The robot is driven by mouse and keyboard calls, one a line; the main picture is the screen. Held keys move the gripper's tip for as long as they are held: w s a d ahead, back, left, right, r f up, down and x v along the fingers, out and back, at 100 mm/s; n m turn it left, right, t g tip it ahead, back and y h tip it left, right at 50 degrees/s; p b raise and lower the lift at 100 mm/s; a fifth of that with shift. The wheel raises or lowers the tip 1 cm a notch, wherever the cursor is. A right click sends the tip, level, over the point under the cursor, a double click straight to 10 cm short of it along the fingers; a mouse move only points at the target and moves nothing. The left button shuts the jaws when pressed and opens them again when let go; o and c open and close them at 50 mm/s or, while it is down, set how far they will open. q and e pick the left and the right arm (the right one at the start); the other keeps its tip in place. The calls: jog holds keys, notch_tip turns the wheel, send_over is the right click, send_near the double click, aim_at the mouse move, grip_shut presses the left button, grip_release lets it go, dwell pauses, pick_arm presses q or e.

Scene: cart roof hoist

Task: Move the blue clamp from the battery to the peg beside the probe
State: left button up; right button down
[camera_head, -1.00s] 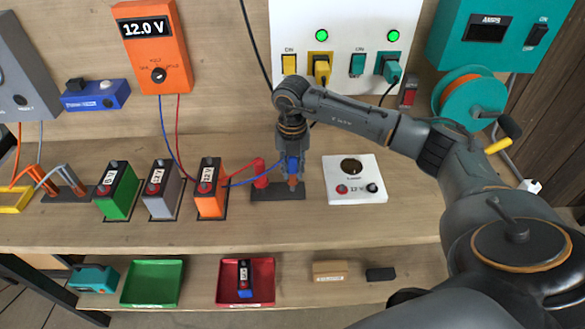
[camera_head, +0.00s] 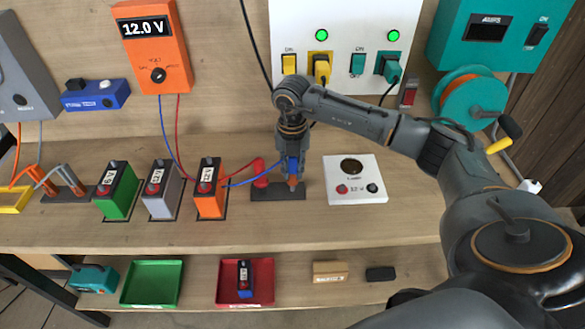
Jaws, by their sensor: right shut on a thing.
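The blue clamp (camera_head: 292,164) is held by my right gripper (camera_head: 290,172) over the right end of the dark peg base (camera_head: 277,195). An orange peg end (camera_head: 292,183) shows just under it. Whether the clamp is seated on the peg cannot be told, as my fingers hide the contact. The red probe (camera_head: 260,172) stands on the left part of the same base. The orange battery (camera_head: 210,188) stands left of the base, with a red terminal on top. A blue lead runs from the meter (camera_head: 153,47), past the battery, to the clamp. My left gripper is out of view.
Grey (camera_head: 161,190) and green (camera_head: 117,190) batteries stand to the left. A red tray (camera_head: 263,275) and a green tray (camera_head: 152,283) are on the lower shelf. The front worktop strip is clear.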

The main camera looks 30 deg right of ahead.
aim_at(292, 176)
jog(key=shift+f+b, duration=1.2)
jog(key=shift+f, duration=0.45)
jog(key=c, duration=1.1)
grip_release()
jog(key=shift+c, duration=0.2)
jog(key=shift+r, duration=0.15)
notch_tip(292, 176, up, 12)
jog(key=shift+f, duration=0.1)
